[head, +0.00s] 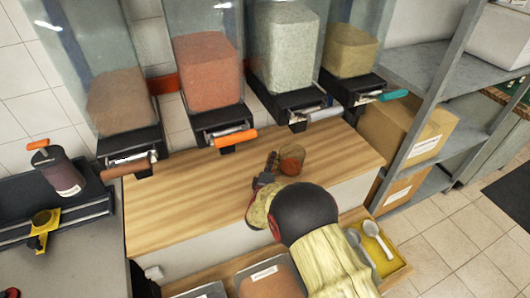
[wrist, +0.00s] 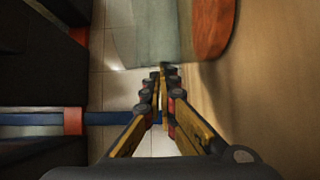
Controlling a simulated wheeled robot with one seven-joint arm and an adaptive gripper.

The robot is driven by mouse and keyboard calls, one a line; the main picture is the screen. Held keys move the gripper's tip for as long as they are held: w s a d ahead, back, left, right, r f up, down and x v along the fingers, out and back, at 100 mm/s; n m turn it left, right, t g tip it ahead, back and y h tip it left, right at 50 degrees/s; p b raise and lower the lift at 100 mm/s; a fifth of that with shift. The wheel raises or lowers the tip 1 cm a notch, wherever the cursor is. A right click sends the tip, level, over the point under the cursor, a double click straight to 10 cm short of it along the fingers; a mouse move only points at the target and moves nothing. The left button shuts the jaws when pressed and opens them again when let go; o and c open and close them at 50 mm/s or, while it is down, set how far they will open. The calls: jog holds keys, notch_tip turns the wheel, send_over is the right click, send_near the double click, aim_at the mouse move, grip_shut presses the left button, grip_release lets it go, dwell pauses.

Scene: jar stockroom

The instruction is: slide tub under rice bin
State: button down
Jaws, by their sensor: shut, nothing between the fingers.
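The tub (head: 292,158), a small round clear-walled container with reddish-brown contents, stands on the wooden counter. In the wrist view its clear wall (wrist: 148,38) and reddish contents (wrist: 213,28) show just beyond my fingertips. The bin of pale whitish grains, which looks like the rice bin (head: 283,50), hangs behind the counter, above and behind the tub. Its dark outlet has a grey handle (head: 318,115). My gripper (head: 268,166) is shut and empty at the tub's left side, low over the counter. The fingertips (wrist: 161,74) are close to the tub; contact is unclear.
Bins of brown (head: 118,101), orange-red (head: 208,70) and yellowish (head: 351,50) contents flank the pale one, with low outlets and protruding handles. The wooden counter (head: 190,205) is clear at left. A lower ledge holds trays and scoops (head: 375,238). Grey shelving (head: 425,110) stands at right.

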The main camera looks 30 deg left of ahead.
jog(key=shift+d+r, duration=0.1)
jog(key=shift+d, duration=0.4)
